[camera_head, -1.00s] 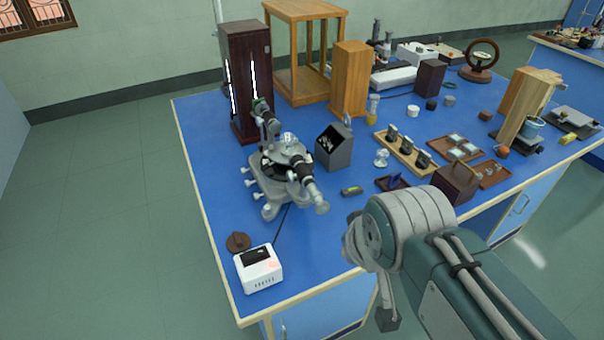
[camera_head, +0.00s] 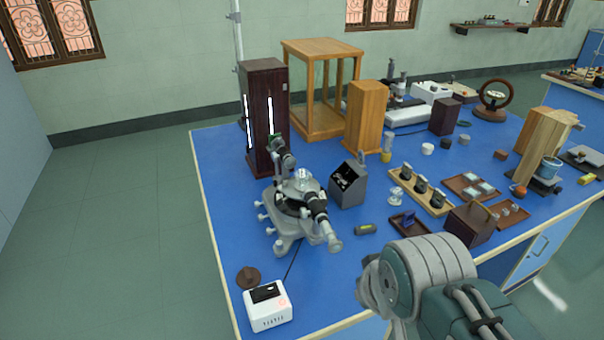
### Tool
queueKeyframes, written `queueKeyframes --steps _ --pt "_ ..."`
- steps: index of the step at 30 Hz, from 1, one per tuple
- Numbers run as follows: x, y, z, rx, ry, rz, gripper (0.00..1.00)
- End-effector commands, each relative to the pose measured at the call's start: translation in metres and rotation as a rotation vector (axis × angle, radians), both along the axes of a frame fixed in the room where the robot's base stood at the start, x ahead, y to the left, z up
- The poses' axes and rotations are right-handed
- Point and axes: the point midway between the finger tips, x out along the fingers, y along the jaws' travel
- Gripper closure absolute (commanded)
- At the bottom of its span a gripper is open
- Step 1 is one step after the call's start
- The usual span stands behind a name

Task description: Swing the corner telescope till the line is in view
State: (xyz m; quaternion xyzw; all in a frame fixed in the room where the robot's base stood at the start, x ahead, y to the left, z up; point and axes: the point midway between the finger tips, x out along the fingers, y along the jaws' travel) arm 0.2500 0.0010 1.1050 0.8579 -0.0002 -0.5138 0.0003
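The spectrometer (camera_head: 292,207) stands near the left corner of the blue bench, on a grey base with several levelling knobs. Its black-and-silver telescope (camera_head: 322,216) points toward the front right, with the eyepiece end low. Its other tube (camera_head: 281,154) points back at the dark wooden lamp housing (camera_head: 268,100), which has bright vertical slits. A clear piece sits on the middle table. No spectral line can be seen from here. My arm shows at the lower right, apart from the spectrometer; my gripper's fingers are not in view.
A white box (camera_head: 267,307) and a brown disc (camera_head: 248,277) lie at the bench's front left corner. A dark grey box (camera_head: 347,182) stands just right of the spectrometer. The blue bench top (camera_head: 330,287) in front is mostly clear. Open floor (camera_head: 130,230) lies left.

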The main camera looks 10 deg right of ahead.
Motion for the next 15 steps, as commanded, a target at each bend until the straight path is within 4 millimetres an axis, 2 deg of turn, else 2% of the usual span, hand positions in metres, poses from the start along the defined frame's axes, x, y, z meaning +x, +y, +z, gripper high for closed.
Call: queueKeyframes --steps 11,14,15 --pt "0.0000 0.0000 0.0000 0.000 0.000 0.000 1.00" --pt "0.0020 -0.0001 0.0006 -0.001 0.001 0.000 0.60" --pt "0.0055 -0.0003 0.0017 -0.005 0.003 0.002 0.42"
